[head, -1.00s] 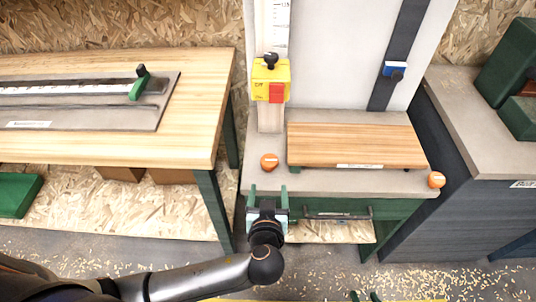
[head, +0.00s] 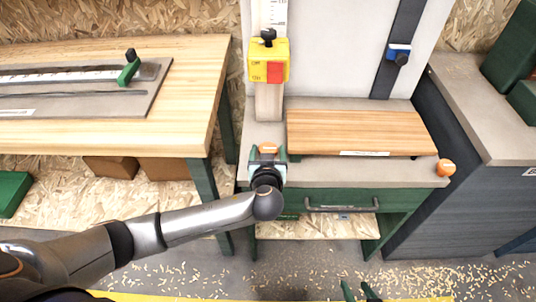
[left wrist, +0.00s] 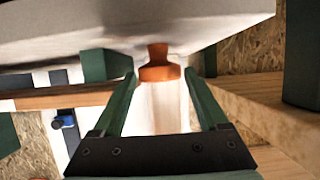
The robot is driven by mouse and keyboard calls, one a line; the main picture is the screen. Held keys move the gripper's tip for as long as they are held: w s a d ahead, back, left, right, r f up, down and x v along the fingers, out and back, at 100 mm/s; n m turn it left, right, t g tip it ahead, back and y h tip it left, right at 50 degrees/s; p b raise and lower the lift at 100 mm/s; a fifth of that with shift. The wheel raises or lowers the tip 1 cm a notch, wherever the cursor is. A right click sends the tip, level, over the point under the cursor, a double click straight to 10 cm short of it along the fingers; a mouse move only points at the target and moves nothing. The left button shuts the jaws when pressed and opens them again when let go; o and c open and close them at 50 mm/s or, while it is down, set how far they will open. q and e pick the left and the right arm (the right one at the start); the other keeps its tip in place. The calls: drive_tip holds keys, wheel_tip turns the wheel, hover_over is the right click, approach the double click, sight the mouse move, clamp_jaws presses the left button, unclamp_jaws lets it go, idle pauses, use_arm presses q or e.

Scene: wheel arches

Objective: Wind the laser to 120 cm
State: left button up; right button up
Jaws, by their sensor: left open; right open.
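An orange knob (head: 268,148) sits at the left front of the grey bench. A second orange knob (head: 445,167) is at the right front corner. My left gripper (head: 267,154) is open, with its green fingers either side of the left knob. In the left wrist view the left knob (left wrist: 160,68) shows between the open fingers, with no clear contact. Behind it stands an upright white scale (head: 272,14); its numbers are too small to read surely. A blue block with a black knob (head: 398,52) sits on a dark upright rail. My right gripper (head: 359,291) is open at the bottom edge, mostly out of view.
A yellow switch box with a red part (head: 268,62) is mounted before the scale. A wooden board (head: 357,132) lies on the bench, above a green drawer with a dark handle (head: 341,205). A wooden table (head: 185,90) stands left. Shavings litter the floor.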

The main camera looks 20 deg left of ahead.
use_arm(q)
drive_tip(key=c, duration=1.1)
drive_tip(key=shift+a+f+m+h, duration=0.1)
drive_tip(key=shift+m+h, duration=0.3)
drive_tip(key=shift+h, duration=0.1)
